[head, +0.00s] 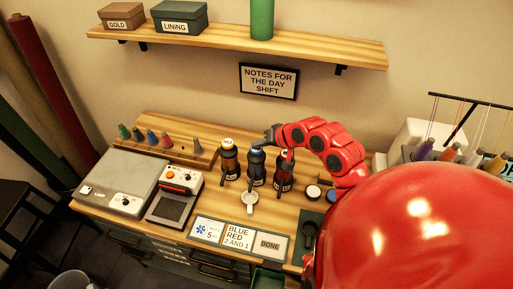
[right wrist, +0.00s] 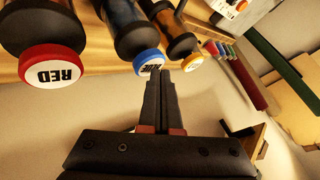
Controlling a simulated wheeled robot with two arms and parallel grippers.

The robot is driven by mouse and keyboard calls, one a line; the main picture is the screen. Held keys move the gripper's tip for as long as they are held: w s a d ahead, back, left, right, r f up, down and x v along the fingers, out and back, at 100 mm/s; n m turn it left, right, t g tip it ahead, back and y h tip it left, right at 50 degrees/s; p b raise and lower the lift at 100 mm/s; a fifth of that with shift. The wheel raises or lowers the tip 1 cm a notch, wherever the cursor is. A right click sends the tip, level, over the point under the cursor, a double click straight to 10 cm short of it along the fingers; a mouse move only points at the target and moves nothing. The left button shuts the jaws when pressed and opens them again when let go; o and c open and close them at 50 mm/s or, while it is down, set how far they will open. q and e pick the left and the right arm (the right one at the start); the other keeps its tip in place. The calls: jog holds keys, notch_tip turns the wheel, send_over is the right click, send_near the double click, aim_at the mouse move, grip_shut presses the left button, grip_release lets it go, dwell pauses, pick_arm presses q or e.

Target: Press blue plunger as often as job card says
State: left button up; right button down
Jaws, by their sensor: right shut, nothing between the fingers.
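Three pump bottles stand in a row on the table. The blue plunger (right wrist: 148,60) is on the middle bottle (head: 257,168), between the red plunger (right wrist: 54,66) and the yellow one (right wrist: 192,62). My right gripper (right wrist: 160,75) is shut and empty, its fingertips right by the blue plunger in the right wrist view; I cannot tell whether they touch. In the head view my right gripper (head: 270,135) is above the middle bottle. The job card (head: 238,236) reads "BLUE RED 2 AND 1". My left gripper is out of view.
A white cup (head: 249,202) stands in front of the bottles. Beside the job card lie a card with a blue symbol and a 5 (head: 207,230) and a "DONE" card (head: 270,244). A grey machine (head: 178,190) is at left. The shelf (head: 225,38) is above.

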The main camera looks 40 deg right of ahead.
aim_at(259, 150)
jog(key=shift+f, duration=0.6)
dwell(0.5)
jog(key=shift+r+p, duration=0.9)
jog(key=shift+r, duration=0.4)
notch_tip(259, 150, up, 5)
jog(key=p, duration=0.4)
dwell(0.5)
